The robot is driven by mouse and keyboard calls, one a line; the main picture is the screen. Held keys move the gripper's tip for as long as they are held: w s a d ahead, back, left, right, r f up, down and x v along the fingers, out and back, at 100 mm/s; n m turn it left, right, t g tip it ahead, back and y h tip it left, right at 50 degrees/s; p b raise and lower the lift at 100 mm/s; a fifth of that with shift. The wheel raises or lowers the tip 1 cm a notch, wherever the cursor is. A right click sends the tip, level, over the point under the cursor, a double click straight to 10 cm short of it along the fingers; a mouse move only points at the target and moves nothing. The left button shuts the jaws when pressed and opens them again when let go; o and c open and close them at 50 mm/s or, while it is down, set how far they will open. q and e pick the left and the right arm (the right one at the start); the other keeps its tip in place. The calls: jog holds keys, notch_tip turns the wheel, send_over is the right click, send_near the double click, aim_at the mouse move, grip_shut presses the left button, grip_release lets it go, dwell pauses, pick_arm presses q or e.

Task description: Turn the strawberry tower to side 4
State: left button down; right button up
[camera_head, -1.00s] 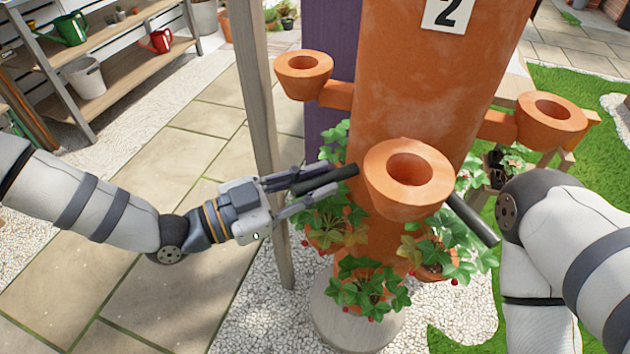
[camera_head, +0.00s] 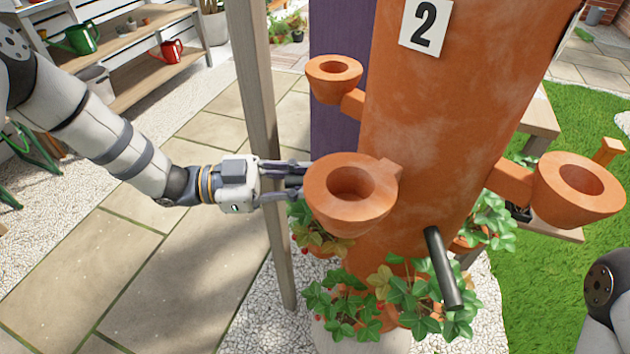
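The orange terracotta strawberry tower (camera_head: 445,130) stands upright, with a plate marked 2 (camera_head: 425,26) high on its front. A front cup (camera_head: 352,193), a left cup (camera_head: 333,78) and a right cup (camera_head: 581,189) stick out from it, each with an open hollow top. A black bar handle (camera_head: 443,268) juts from the tower's lower front. My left gripper (camera_head: 289,182) is at the left edge of the front cup, with a dark bar showing between its fingers; the cup partly hides the tips, so its grip is unclear. My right gripper is out of view; only its arm shows at lower right.
Strawberry plants (camera_head: 370,300) fill the lower cups. A wooden post (camera_head: 256,120) stands just behind my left gripper, and a purple panel (camera_head: 338,135) behind the tower. A shelf (camera_head: 150,85) with watering cans is at upper left. Paving lies left, grass right.

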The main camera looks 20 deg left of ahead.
pick_arm(q)
jog(key=c, duration=1.5)
grip_release()
jog(key=v, duration=1.2)
